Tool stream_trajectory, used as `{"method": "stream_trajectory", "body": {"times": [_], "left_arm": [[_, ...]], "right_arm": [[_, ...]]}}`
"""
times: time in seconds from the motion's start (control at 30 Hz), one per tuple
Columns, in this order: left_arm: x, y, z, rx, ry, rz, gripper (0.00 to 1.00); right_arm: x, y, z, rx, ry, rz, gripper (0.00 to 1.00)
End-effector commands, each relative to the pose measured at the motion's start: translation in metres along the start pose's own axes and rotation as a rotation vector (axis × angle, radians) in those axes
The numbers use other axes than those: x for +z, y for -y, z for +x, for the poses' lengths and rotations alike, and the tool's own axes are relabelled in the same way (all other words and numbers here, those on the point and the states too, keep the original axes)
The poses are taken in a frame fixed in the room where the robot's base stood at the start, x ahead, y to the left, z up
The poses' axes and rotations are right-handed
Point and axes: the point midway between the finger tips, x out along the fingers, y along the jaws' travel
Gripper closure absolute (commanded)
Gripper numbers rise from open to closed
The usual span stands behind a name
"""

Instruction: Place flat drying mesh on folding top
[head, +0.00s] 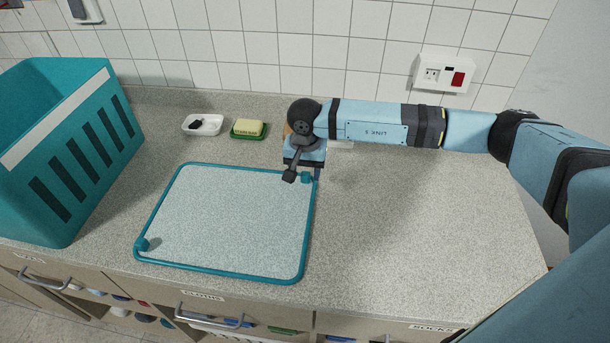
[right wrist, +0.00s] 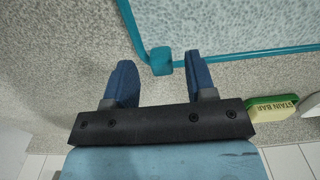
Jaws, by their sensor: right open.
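The flat drying mesh (head: 230,220) is a pale rectangular net in a teal frame, with a teal tab at two opposite corners. It lies flat on the speckled grey counter top (head: 400,230). My right gripper (head: 304,174) is at the mesh's far right corner, pointing down. In the right wrist view my right gripper (right wrist: 160,68) is open, with the mesh's corner tab (right wrist: 161,61) between its blue fingertips. I cannot tell whether a finger touches the tab. My left gripper is not in view.
A tall teal basket (head: 60,150) stands at the left. A white dish (head: 203,124) and a stain bar (head: 248,128) on a green tray sit behind the mesh. A tiled wall with an outlet (head: 443,75) closes the back. The counter right of the mesh is clear.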

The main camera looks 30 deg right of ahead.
Motion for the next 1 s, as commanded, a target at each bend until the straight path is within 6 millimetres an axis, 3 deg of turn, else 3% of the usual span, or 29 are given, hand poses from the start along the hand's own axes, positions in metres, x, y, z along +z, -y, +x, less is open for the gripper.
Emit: {"method": "stream_trajectory", "body": {"times": [0.3, 0.5, 1.0], "left_arm": [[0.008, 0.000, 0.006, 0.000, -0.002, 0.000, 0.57], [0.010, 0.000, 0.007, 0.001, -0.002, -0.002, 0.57], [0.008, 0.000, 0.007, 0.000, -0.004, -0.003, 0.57]], "right_arm": [[-0.001, 0.000, -0.067, -0.003, -0.004, -0.001, 0.49], [0.000, 0.000, -0.093, -0.001, -0.002, -0.002, 0.49], [0.000, 0.000, -0.100, 0.000, -0.001, -0.001, 0.49]]}}
